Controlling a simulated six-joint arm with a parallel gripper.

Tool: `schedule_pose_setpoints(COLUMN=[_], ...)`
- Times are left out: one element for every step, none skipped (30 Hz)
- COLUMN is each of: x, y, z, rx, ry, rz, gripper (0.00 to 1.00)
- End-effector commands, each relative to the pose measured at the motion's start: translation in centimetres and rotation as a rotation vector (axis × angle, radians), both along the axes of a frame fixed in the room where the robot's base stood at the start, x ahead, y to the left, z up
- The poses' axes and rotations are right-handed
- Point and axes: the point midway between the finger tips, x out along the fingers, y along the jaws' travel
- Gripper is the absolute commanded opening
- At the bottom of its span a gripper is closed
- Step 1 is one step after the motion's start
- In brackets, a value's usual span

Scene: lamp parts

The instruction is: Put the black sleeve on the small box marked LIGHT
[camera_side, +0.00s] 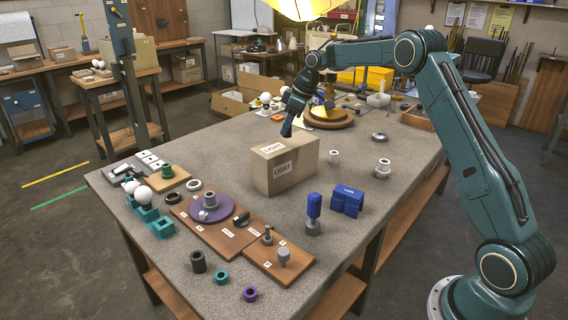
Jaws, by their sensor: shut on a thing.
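The small box marked LIGHT (309,163) is a closed tan carton standing upright in the middle of the table, with white labels on its top and front. My gripper (289,122) is above the box's far side, tilted, pointing down. It is shut on a small dark cylinder (286,131), which looks like the black sleeve. The cylinder appears just above the box top in this view; I cannot tell whether they touch. The fingertips are too small and dark to make out clearly. Another black hollow cylinder (198,262) stands at the table's front left.
A blue-topped part (314,208) and a blue block (347,200) stand right of the box's front. Wooden boards (225,235) with small parts lie at front left. A round wooden stand (328,120) is behind the box. The grey table (400,160) is mostly clear at right.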

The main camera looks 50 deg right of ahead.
Motion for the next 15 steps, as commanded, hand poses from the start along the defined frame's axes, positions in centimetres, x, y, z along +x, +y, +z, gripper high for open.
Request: schedule_pose_setpoints(x=[0.0,0.0,0.0,0.0,0.0,0.0,0.0,0.0,0.0,0.0,-0.1,0.0,0.0,0.0,0.0], y=[0.0,0.0,0.0,0.0,0.0,0.0,0.0,0.0,0.0,0.0,0.0,0.1,0.1,0.1,0.1], z=[-0.2,-0.2,-0.2,-0.2,-0.2,-0.4,-0.5,-0.7,-1.0,-1.4,-1.7,-2.2,-2.5,-2.8,-3.3], rx=[0.0,0.0,0.0,0.0,0.0,0.0,0.0,0.0,0.001,0.001,0.0,0.001,0.001,0.001,0.0], ry=[0.0,0.0,0.0,0.0,0.0,0.0,0.001,0.001,0.002,0.002,0.002,0.003,0.002,0.002,0.002], rz=[0.001,0.001,0.001,0.001,0.001,0.001,0.0,0.0,-0.001,-0.001,-0.001,0.001,-0.001,-0.001,0.0], gripper=[0.0,0.0,0.0,0.0,0.0,0.0,0.0,0.0,0.0,0.0,0.0,0.0,0.0,0.0,0.0])
